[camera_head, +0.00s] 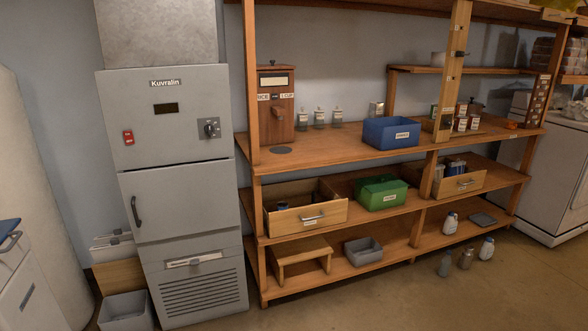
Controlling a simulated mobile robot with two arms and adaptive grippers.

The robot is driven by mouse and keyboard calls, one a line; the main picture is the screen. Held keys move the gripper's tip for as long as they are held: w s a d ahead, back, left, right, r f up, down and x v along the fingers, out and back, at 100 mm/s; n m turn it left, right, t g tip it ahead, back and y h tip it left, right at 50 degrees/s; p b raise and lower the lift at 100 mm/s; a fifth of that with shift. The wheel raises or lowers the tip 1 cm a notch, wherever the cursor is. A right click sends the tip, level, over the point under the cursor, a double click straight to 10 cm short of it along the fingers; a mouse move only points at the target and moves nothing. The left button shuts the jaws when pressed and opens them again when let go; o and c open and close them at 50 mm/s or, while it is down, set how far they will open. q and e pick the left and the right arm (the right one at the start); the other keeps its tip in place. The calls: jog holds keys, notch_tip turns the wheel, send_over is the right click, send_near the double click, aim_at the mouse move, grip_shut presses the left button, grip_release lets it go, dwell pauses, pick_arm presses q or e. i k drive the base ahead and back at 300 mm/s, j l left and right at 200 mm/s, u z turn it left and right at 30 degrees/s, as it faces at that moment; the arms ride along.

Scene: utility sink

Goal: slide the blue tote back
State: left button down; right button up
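What is inside the tote is hidden. Neither of my grippers shows in the head view.
A green tote (381,193) and two wooden drawers (306,214) sit on the shelf below. A grey bin (362,251) and step stool (302,256) are on the bottom shelf. Small bottles (318,117) stand left of the blue tote. Several bottles stand low at right; the front floor is clear.

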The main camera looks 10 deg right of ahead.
aim_at(398, 131)
jog(key=i+l+z, duration=0.2)
jog(key=z, duration=0.25)
jog(key=i+z, duration=0.85)
jog(key=i+j+z, duration=0.2)
jog(key=z, duration=0.2)
jog(key=i+l, duration=0.1)
jog(key=i, duration=0.8)
jog(key=i+l, duration=0.15)
jog(key=i, duration=0.75)
jog(key=j+u, duration=0.05)
